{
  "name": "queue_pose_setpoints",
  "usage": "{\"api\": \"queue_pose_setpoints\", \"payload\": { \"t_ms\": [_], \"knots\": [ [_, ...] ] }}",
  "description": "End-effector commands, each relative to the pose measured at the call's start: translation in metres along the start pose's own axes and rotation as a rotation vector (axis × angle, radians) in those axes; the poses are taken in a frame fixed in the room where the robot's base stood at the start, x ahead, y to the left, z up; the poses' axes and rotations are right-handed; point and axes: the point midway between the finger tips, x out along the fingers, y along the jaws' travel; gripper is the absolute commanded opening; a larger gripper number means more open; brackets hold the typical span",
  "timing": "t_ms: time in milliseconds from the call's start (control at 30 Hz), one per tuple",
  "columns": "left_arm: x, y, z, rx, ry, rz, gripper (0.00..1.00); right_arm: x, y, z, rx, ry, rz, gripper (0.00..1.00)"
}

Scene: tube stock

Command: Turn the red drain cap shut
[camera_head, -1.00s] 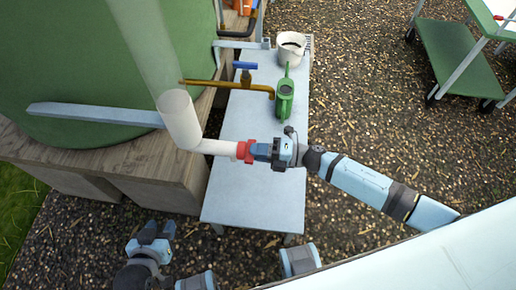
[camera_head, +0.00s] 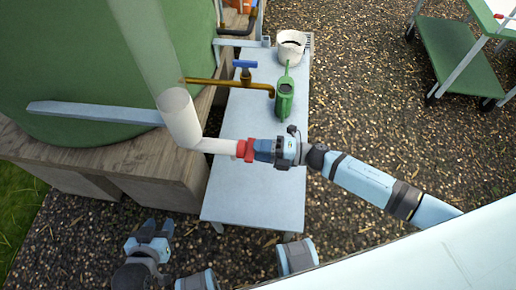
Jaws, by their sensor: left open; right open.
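The red drain cap (camera_head: 242,149) sits on the end of a white pipe (camera_head: 215,146) that bends out from the base of a clear vertical tube. My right gripper (camera_head: 256,150) reaches in from the right with its fingers at the cap's outer end. Its jaws are open around or just beside the cap; the fingers hide part of it. My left gripper (camera_head: 153,228) is open and empty at the lower left, over the gravel, well apart from the cap.
A pale bench (camera_head: 257,205) lies under the pipe end. A brass tap with a blue handle (camera_head: 245,66), a green watering can (camera_head: 285,96) and a white bucket (camera_head: 291,47) are further back. A green tank (camera_head: 60,60) stands on a wooden base. A green cart (camera_head: 455,62) is at the upper right.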

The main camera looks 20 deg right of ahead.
Motion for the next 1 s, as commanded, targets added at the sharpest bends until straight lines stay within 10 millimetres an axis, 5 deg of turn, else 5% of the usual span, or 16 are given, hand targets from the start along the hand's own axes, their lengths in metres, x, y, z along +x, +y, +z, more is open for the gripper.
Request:
{"api": "queue_pose_setpoints", "payload": {
  "t_ms": [500,700,1000],
  "knots": [
    [0.003,0.004,0.000,-0.009,0.008,0.001,0.43,-0.107,-0.001,0.000,0.000,0.001,-0.003,0.40],
    [0.003,0.003,0.000,-0.005,0.008,0.001,0.43,-0.126,0.000,0.000,0.000,0.000,-0.001,0.40],
    [0.001,0.000,0.002,0.008,0.005,0.002,0.43,-0.129,0.000,0.000,0.000,0.000,0.000,0.40]
  ]
}}
